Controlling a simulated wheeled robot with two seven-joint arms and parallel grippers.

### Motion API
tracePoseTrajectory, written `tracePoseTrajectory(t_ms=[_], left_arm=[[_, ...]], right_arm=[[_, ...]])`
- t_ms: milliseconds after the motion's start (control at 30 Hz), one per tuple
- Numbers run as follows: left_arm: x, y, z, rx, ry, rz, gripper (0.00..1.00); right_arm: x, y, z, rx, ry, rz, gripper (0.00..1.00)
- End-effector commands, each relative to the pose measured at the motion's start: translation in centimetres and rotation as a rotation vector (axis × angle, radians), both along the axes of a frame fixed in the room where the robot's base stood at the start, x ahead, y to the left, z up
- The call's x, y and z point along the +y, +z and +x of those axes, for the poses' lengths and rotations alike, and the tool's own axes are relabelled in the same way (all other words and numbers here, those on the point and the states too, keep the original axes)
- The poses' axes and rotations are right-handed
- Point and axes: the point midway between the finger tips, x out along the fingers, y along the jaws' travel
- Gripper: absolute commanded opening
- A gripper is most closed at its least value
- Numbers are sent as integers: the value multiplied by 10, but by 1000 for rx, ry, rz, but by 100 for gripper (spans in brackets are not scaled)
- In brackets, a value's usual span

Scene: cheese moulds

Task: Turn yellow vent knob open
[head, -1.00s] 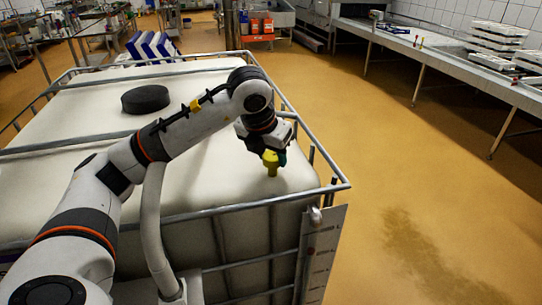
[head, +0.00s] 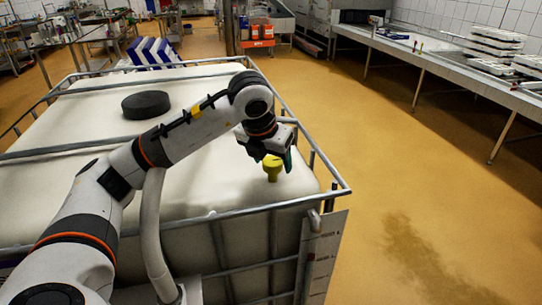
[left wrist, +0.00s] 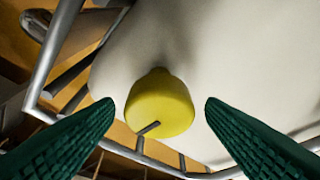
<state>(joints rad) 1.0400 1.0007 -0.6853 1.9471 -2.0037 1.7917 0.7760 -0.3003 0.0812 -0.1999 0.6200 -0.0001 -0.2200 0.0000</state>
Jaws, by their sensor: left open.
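The yellow vent knob (head: 272,170) stands on the white top of the large caged tank (head: 200,195), near its front right corner. In the left wrist view the knob (left wrist: 160,105) is a rounded yellow cap with a small dark bar on its near side. My left gripper (head: 277,158) is just above and beside the knob. In the left wrist view its green ridged fingers (left wrist: 160,108) are open, one on each side of the knob. Gaps show between the knob and both fingers, so I see no contact. My right gripper is not in view.
A black round lid (head: 146,104) sits on the tank top behind my arm. The metal cage rail (head: 235,212) runs along the tank's edge close to the knob. A steel counter with stacked white trays (head: 497,45) stands at the right. The floor between is clear.

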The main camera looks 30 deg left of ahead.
Motion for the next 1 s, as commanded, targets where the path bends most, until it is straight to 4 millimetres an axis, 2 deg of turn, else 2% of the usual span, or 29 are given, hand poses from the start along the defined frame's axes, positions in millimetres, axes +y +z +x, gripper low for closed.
tracePoseTrajectory(t_ms=[167,467,500,633,800,1000], left_arm=[[-1,10,-4,-2,-2,-1,64],[-3,69,-29,-8,-2,-1,64],[-2,79,-31,-8,1,1,64],[-3,98,-39,-6,2,2,64],[-4,109,-44,-2,0,1,64],[-4,111,-46,-1,1,0,64]], right_arm=[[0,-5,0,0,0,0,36],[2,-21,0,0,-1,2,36],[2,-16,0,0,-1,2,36],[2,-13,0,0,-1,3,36],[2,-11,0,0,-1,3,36],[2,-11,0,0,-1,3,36]])
